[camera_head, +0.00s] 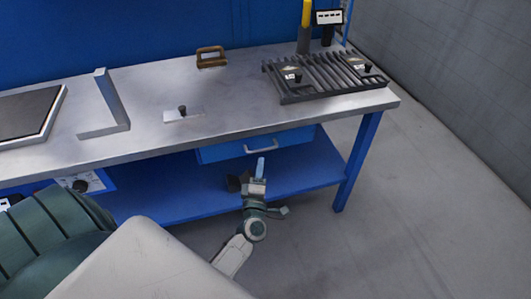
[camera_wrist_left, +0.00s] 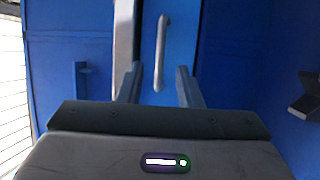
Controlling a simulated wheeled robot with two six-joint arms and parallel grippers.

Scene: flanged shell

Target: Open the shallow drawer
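The shallow drawer (camera_head: 222,152) has a blue front and hangs just under the metal tabletop; it looks closed. Its pale bar handle (camera_head: 261,148) is on the front, and my left gripper (camera_head: 260,168) is just in front of and below it in the head view. In the left wrist view the handle (camera_wrist_left: 162,50) stands upright in the picture on the blue drawer front (camera_wrist_left: 184,35). The two fingers of my left gripper (camera_wrist_left: 158,75) are apart, with the handle ahead between them and nothing held. My right gripper is not in view.
The metal-topped workbench (camera_head: 235,98) carries a black grate (camera_head: 325,75), a brown handled piece (camera_head: 210,58), a plate with a knob (camera_head: 183,114) and an angled metal bracket (camera_head: 110,100). A blue lower shelf (camera_head: 180,198) lies below the drawer. The floor at right is clear.

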